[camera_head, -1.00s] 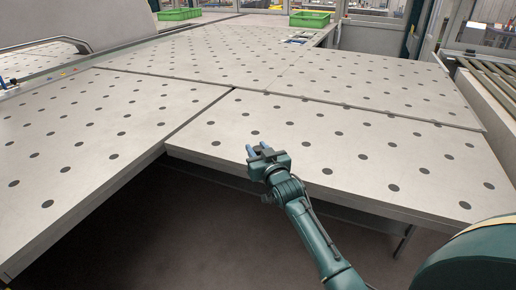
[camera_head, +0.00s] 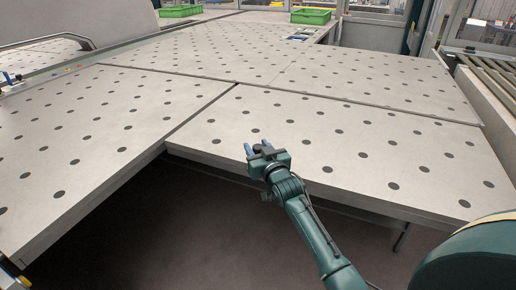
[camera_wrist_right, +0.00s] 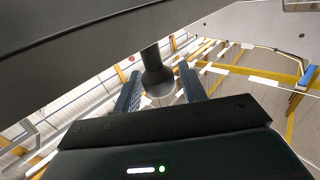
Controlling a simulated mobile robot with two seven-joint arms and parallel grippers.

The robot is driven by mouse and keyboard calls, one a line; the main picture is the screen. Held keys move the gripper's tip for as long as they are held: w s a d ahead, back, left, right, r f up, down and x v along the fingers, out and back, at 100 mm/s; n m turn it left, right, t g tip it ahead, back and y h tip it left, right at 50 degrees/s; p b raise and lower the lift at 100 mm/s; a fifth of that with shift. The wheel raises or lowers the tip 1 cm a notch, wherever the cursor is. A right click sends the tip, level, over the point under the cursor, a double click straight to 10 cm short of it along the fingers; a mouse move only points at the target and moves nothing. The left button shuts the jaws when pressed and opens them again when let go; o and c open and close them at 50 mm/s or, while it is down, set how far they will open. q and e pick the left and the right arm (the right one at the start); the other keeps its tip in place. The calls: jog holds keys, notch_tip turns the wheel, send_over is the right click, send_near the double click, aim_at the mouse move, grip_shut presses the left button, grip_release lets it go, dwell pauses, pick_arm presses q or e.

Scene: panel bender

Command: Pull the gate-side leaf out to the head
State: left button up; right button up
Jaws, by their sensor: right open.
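The table has perforated pale leaves. A front leaf (camera_head: 330,140) lies at centre right, and a long left leaf (camera_head: 80,125) runs beside it; I cannot tell for certain which is the gate-side one. My right gripper (camera_head: 251,150) is at the front edge of the centre-right leaf in the head view, pointing up and left, its blue fingertips apart. In the right wrist view the open fingers (camera_wrist_right: 160,88) stand on either side of a dark knob (camera_wrist_right: 157,80) on a stem. I cannot tell whether they touch it. My left gripper is not in view.
A dark recess (camera_head: 150,230) lies below the front leaf edges. Green crates (camera_head: 311,16) stand at the back. A roller conveyor (camera_head: 488,75) borders the right side. A bent rail (camera_head: 50,43) runs at the left back.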

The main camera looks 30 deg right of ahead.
jog(key=shift+o, duration=0.8)
jog(key=s+a, duration=0.1)
jog(key=s, duration=1.2)
jog(key=shift+b, duration=0.45)
jog(key=shift+s, duration=0.1)
